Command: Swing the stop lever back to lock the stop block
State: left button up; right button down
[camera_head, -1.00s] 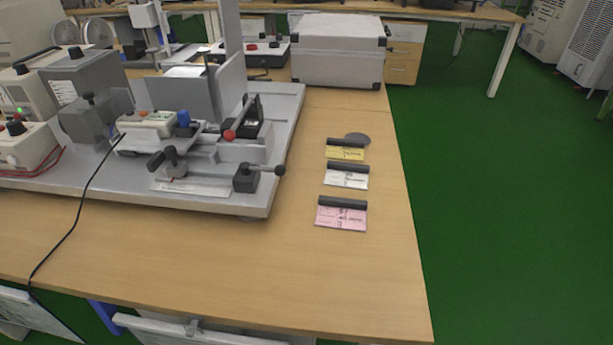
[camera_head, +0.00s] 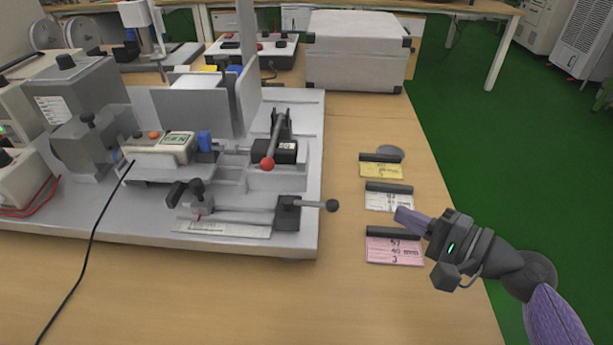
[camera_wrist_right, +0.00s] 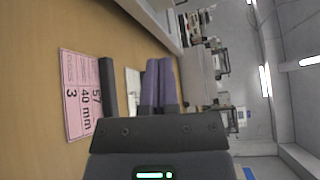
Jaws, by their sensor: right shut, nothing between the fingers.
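On the grey fixture plate (camera_head: 150,234), a black block (camera_head: 287,214) at the front right carries a short lever ending in a dark ball knob (camera_head: 332,205). This lever points right, past the plate's edge. Behind it, a second lever with a red ball (camera_head: 267,163) leans forward from a black clamp body (camera_head: 275,151). Which lever is the stop lever is not labelled. My right gripper (camera_head: 403,215) is shut and empty, with purple fingers, above the cards and right of the dark knob, apart from it. Its fingers (camera_wrist_right: 158,84) also show in the right wrist view. My left gripper is out of view.
A pink card (camera_head: 394,250), a white card (camera_head: 385,201) and a yellow card (camera_head: 380,170) lie right of the plate, near a grey disc (camera_head: 390,151). A black cable (camera_head: 88,245) crosses the left front. A silver case (camera_head: 357,55) stands behind.

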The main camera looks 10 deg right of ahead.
aim_at(310, 204)
jog(key=shift+w+a, duration=0.25)
jog(key=shift+s+d, duration=0.15)
jog(key=shift+s, duration=0.05)
jog(key=shift+w, duration=0.15)
jog(key=b+x, duration=0.1)
jog(key=x, duration=0.9)
jog(key=shift+b, duration=0.35)
pick_arm(q)
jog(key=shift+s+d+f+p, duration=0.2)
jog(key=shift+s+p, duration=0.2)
jog(key=shift+p, duration=0.2)
pick_arm(e)
jog(key=s+a, duration=0.1)
jog(key=s+a+r, duration=0.1)
jog(key=s, duration=0.1)
jog(key=shift+s+a, duration=0.15)
jog(key=shift+s, duration=0.15)
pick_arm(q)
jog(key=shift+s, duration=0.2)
